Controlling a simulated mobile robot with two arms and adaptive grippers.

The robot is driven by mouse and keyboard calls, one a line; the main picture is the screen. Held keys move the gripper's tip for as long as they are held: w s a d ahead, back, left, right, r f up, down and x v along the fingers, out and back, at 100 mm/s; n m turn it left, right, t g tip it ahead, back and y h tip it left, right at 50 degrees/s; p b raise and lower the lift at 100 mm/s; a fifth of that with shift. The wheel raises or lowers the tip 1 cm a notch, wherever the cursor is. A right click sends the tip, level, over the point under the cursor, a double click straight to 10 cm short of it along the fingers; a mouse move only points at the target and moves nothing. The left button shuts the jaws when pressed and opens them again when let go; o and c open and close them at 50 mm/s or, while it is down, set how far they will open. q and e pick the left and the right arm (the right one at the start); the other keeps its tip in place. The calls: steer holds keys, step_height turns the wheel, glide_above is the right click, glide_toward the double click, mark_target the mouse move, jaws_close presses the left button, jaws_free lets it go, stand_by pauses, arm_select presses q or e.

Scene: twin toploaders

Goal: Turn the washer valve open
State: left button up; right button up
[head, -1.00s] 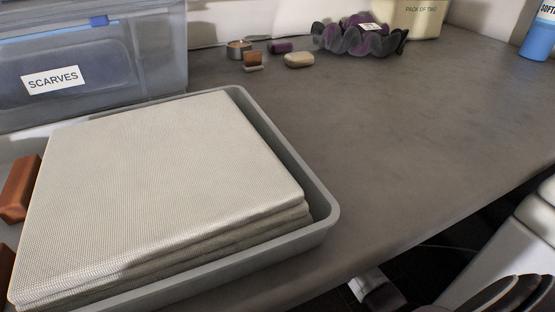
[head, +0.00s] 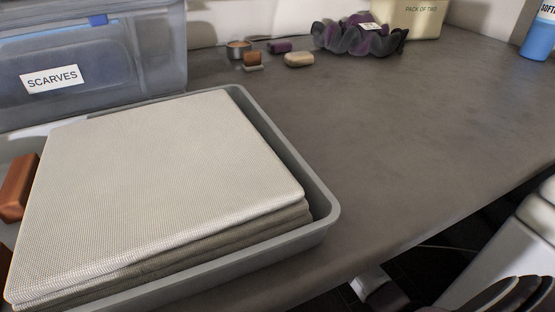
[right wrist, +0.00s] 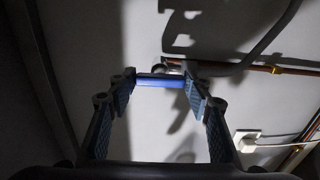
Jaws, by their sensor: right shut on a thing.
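The washer valve shows in the right wrist view as a blue handle (right wrist: 162,81), lying crosswise in front of a pale wall and close to a copper pipe. My right gripper (right wrist: 160,88) has its two fingers on either side of the blue handle and is shut on it. The valve body behind the handle is mostly hidden. The head view shows neither the valve nor a gripper. My left gripper is in no view.
Copper pipe (right wrist: 262,68) runs along the wall, with a white box (right wrist: 246,137) lower right. On the grey counter (head: 420,130) are a tray (head: 326,213) of folded cloths, a scarves bin (head: 120,60) and a dark scrunchie (head: 355,38). The counter's middle is clear.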

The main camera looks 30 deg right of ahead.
steer(key=o, duration=1.2)
steer(key=shift+c, duration=0.2)
steer(key=shift+s, duration=0.1)
steer(key=s, duration=1.2)
steer(key=shift+a, duration=0.35)
steer(key=shift+w, duration=0.1)
